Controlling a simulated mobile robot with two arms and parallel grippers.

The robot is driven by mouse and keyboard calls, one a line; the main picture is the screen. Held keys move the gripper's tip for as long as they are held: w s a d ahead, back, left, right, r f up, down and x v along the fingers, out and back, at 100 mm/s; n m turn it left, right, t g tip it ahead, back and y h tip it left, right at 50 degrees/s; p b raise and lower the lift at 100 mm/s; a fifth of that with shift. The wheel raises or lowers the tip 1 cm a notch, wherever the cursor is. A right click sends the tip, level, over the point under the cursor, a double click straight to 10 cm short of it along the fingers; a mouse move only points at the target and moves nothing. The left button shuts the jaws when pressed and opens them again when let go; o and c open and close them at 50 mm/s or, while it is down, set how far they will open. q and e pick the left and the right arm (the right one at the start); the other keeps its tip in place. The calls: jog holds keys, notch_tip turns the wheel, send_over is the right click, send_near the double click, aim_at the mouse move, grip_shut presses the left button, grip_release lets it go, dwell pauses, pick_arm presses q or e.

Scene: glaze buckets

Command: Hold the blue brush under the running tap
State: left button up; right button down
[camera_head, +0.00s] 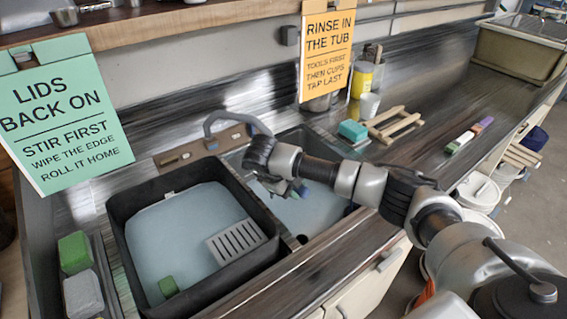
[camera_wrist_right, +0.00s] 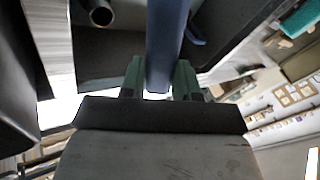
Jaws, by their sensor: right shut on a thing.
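My right gripper (camera_head: 288,187) reaches in over the sink basin (camera_head: 315,208), close to the grey tap (camera_head: 236,119). In the right wrist view its two green fingers (camera_wrist_right: 160,80) are shut on a long blue shaft, which I take as the blue brush (camera_wrist_right: 166,42). The brush points away from the gripper; its far end is out of that view. The tap's round dark spout mouth (camera_wrist_right: 101,14) shows to the left of the brush, apart from it in the picture. I cannot make out a water stream. My left gripper is in neither view.
A black tub (camera_head: 118,218) of pale blue water with a grey slotted rack (camera_head: 238,243) stands left of the basin. Green and grey sponges lie farther left. A wooden rack (camera_head: 395,125), teal block (camera_head: 352,131) and yellow can (camera_head: 361,82) stand behind right. Two signs hang above.

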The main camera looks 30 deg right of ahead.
jog(key=s+a+r+p, duration=0.2)
jog(key=s+r+p, duration=0.1)
jog(key=shift+s+a+r, duration=0.1)
jog(key=shift+a+r, duration=0.05)
jog(key=shift+a, duration=0.1)
